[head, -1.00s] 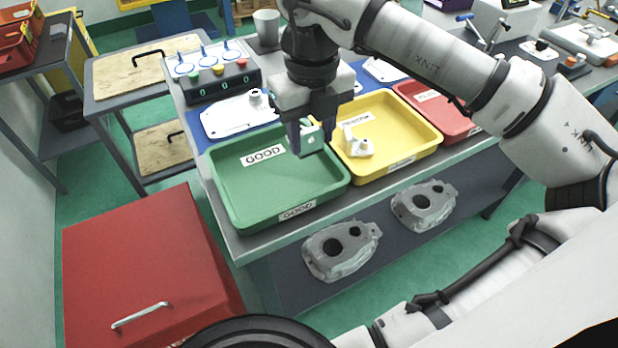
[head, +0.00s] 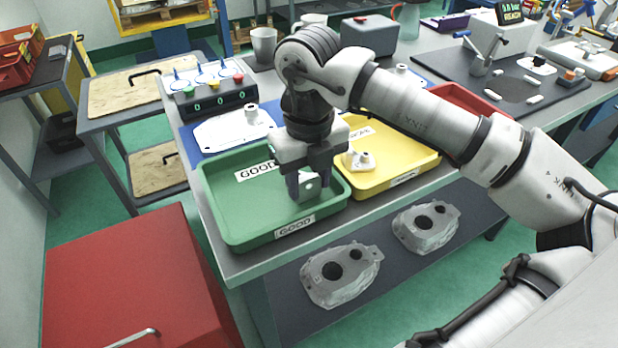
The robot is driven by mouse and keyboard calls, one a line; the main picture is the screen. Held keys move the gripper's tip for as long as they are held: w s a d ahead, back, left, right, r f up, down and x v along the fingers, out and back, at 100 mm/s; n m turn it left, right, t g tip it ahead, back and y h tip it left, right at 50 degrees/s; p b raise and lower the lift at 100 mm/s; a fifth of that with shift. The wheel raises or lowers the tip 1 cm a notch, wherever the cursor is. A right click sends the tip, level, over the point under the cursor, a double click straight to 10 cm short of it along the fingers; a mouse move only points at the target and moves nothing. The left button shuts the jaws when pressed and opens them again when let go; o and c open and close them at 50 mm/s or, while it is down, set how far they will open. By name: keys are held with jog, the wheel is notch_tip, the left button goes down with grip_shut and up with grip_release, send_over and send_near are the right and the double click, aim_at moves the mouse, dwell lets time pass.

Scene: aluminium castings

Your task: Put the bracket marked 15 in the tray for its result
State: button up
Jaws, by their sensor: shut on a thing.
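My gripper (head: 305,190) points down over the right front part of the green tray (head: 222,212) marked GOOD. It is shut on a small pale grey bracket (head: 313,187), mostly hidden by the fingers. No number on the bracket can be read, and I cannot tell whether it touches the tray floor. The yellow tray (head: 405,168) stands to the right, its label partly hidden, with another pale bracket (head: 358,161) in it. The red tray (head: 470,103) is mostly behind my arm.
Behind the green tray, a white plate with a knob (head: 225,132) lies on a blue mat. A box with dials and coloured buttons (head: 210,95) stands behind it. Two grey castings (head: 342,290) sit below the bench front. A red cabinet (head: 130,280) is at front left.

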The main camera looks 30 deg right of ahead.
aim_at(309, 178)
jog(key=o, duration=1.1)
notch_tip(309, 178, up, 12)
jog(key=shift+r, duration=0.15)
